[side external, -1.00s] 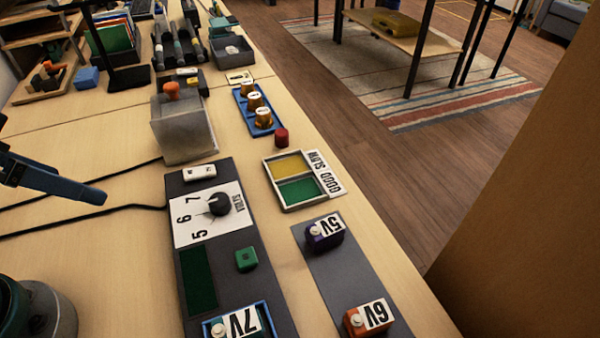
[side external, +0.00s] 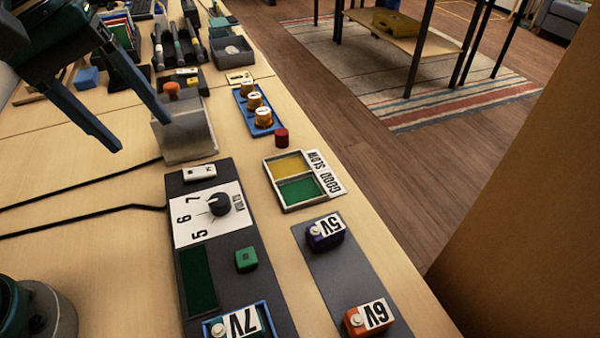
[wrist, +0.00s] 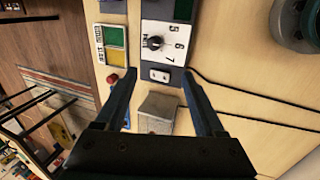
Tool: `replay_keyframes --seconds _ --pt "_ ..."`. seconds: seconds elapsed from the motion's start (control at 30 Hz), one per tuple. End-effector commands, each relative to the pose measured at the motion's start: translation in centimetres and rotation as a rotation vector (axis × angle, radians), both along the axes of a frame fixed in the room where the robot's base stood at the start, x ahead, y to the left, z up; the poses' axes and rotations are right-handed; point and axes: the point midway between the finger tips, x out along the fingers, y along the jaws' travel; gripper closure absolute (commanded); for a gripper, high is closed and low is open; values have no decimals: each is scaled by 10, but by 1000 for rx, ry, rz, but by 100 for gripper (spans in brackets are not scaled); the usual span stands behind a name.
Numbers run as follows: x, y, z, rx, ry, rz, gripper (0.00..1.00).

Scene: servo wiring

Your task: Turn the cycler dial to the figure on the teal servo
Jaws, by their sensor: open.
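The cycler (side external: 210,252) is a long dark panel with a black dial (side external: 219,204) on a white plate marked 5, 6 and 7. The dial's pale pointer faces the figure side, roughly between 6 and 7; I cannot tell exactly. The dial also shows in the wrist view (wrist: 154,43). A servo labelled 7V (side external: 238,323) sits in a blue-rimmed holder at the cycler's near end; little of its body shows. My gripper (side external: 138,132) is open and empty, raised left of the dial. In the wrist view its fingers (wrist: 158,75) point toward the cycler, apart from the dial.
A purple 5V servo (side external: 326,233) and an orange 6V servo (side external: 368,317) stand on a grey strip at the right. A clear box (side external: 185,138) stands beyond the cycler. A green button (side external: 246,259), white switch (side external: 200,172), yellow-green tray (side external: 292,206) and red cap (side external: 281,137) surround the dial.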

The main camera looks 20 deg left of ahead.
Motion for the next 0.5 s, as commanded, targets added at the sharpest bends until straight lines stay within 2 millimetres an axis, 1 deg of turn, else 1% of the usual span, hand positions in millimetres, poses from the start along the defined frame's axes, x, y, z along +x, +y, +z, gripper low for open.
replay_keyframes --seconds 0.03,0.1,0.17,0.3,0.4,0.5 --pt "11 -4 -6 -24 50 33 29" --pt "23 -9 -14 -54 113 81 29" --pt "33 -14 -23 -78 167 117 29" --pt "53 -23 -50 -115 290 184 29" --pt "62 -28 -71 -129 361 204 29" --pt "66 -30 -90 -130 411 205 29"
